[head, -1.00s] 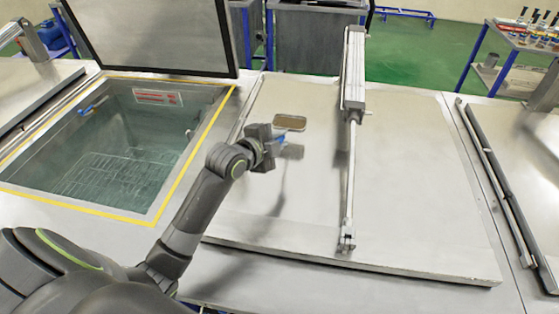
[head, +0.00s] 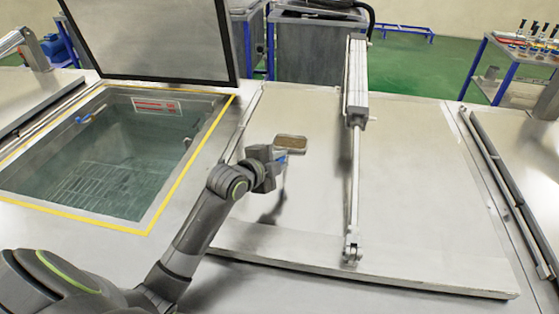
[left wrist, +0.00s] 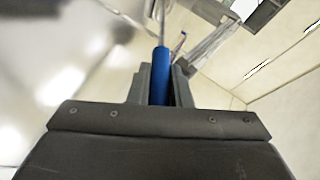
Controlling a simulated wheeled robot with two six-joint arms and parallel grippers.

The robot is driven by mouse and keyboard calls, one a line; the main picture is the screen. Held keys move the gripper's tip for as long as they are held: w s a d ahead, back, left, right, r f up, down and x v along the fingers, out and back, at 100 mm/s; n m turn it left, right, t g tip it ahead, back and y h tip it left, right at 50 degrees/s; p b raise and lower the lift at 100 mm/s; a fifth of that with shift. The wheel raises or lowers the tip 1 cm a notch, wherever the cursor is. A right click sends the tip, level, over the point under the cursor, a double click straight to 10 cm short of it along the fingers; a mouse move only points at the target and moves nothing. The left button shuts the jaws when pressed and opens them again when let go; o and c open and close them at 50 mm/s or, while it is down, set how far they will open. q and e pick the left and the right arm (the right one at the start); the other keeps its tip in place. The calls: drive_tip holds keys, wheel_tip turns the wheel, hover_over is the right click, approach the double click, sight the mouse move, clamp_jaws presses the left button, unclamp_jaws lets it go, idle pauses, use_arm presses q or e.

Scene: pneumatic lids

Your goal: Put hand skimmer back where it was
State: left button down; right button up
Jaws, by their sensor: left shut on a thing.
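My left gripper (head: 279,163) is over the closed middle lid (head: 310,205), right of the open tank. It is shut on the blue handle of the hand skimmer, which shows clearly between the fingers in the left wrist view (left wrist: 160,75). A thin rod runs from the handle out of the top of that view. In the head view a small brown rectangle with a pale rim (head: 290,143) shows just beyond the gripper. It looks like the skimmer's head, but its link to the handle is hidden. My right gripper is not in view.
The open tank (head: 190,186) at left has a yellow rim, a wire rack inside and a blue-handled thing (head: 91,114) at its far wall. A raised lid (head: 150,40) stands behind it. A pneumatic cylinder (head: 356,90) and rod cross the middle lid. The lid's right part is clear.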

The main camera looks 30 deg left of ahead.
use_arm(q)
drive_tip(key=c, duration=1.3)
unclamp_jaws()
drive_tip(key=shift+c, duration=0.2)
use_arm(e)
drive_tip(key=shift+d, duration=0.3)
use_arm(q)
drive_tip(key=shift+r, duration=0.15)
drive_tip(key=shift+s+a+r, duration=0.15)
drive_tip(key=shift+s, duration=0.35)
drive_tip(key=b+v, duration=0.1)
drive_tip(key=v, duration=1)
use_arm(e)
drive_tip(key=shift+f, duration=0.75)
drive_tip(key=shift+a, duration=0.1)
